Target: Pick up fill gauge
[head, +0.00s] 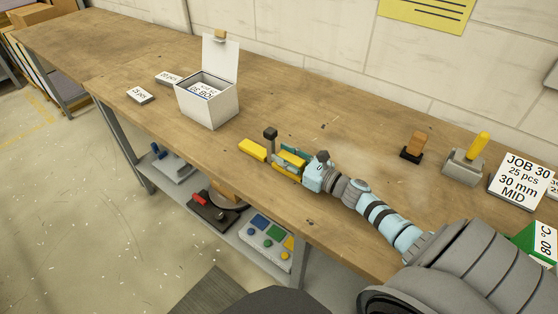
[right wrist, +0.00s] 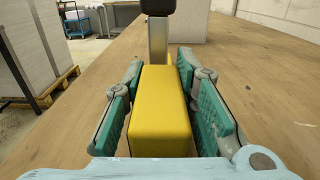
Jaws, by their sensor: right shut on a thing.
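A yellow bar (head: 252,149), which looks like the fill gauge, lies along the bench near its front edge. A grey post with a black knob (head: 270,133) stands up from its middle, and yellow shows on both sides of the post. My right gripper (head: 287,163) is shut on the near part of the bar. In the right wrist view the yellow block (right wrist: 160,105) sits between the teal finger pads, with the post (right wrist: 158,40) just beyond. I cannot tell whether it touches the bench. My left gripper is not in view.
A white box (head: 210,108) with its lid up and printed packs inside stands farther left on the bench (head: 330,110). Small labelled packs (head: 140,95) lie beside it. A wooden-handled stamp (head: 413,147), a yellow-handled tool (head: 465,160) and a job sign (head: 520,180) stand at right.

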